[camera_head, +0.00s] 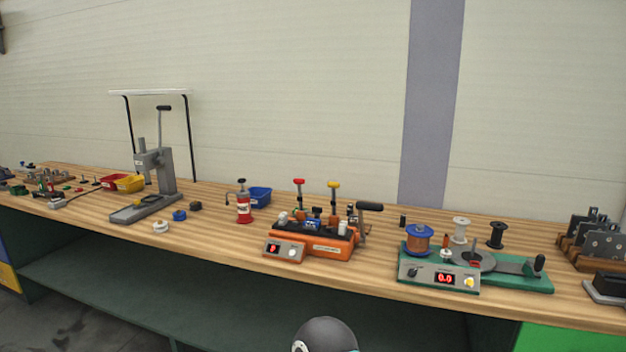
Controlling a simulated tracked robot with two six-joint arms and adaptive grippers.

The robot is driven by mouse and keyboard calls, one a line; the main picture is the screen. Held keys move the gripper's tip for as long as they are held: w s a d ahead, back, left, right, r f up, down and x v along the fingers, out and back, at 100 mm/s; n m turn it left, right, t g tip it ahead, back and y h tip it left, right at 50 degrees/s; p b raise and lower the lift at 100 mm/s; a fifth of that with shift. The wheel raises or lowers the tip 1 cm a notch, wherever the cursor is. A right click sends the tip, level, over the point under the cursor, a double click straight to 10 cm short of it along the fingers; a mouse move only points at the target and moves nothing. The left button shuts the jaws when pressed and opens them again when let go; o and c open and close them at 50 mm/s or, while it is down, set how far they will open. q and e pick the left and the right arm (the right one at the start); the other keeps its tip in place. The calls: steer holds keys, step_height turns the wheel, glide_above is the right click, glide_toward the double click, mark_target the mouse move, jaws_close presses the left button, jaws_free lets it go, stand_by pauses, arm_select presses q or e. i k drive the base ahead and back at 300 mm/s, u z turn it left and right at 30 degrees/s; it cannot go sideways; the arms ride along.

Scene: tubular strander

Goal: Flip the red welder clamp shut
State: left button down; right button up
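The orange welder (323,245) stands on the workbench near the middle of the picture. Its red clamp (299,183) sticks up on the left side, with a red knob on top of an upright dark lever. A yellow clamp (334,185) beside it also stands upright. Both look raised; their lower ends are small and hard to make out among the welder parts. Neither of my grippers is in view.
A red bottle (244,208) and blue bin (259,197) stand left of the welder. A black-handled lever (369,206) sticks out at its right. A green winder (465,270) with spools is further right. A grey press (155,175) stands left.

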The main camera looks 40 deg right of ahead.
mark_target(297, 181)
steer(key=u, duration=1.1)
steer(key=i, duration=0.1)
steer(key=z, duration=3.15)
steer(key=k, duration=0.65)
steer(key=z, duration=0.2)
steer(key=i, duration=1.45)
steer(key=u, duration=0.3)
